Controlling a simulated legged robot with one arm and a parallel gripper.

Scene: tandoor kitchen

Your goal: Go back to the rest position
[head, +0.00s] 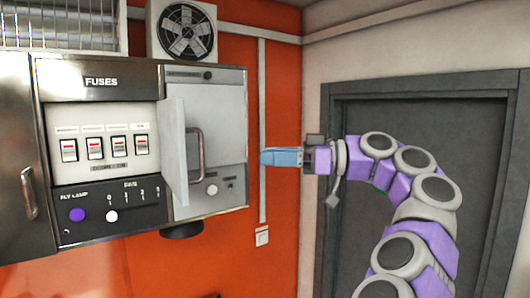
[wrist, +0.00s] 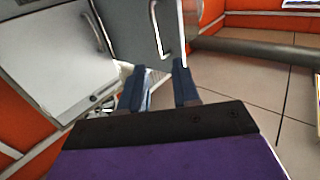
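My gripper (head: 266,157) is held out at the end of my purple and grey arm, to the right of the steel fuse cabinet (head: 105,194) in the head view. In the wrist view its two dark blue fingers (wrist: 157,75) stand apart with a gap between them, and nothing is seen held. A hinged grey door (head: 172,150) on the cabinet stands open, edge-on in the head view, beside the row of fuse switches (head: 105,148). The fingers look apart from the cabinet and its handle (head: 196,155).
A fan (head: 187,32) sits above the cabinet. A dark door (head: 415,130) in a grey frame is behind my arm. In the wrist view, cabinet doors with handles (wrist: 154,27) are close beyond the fingers, and tiled floor (wrist: 250,75) is clear to the right.

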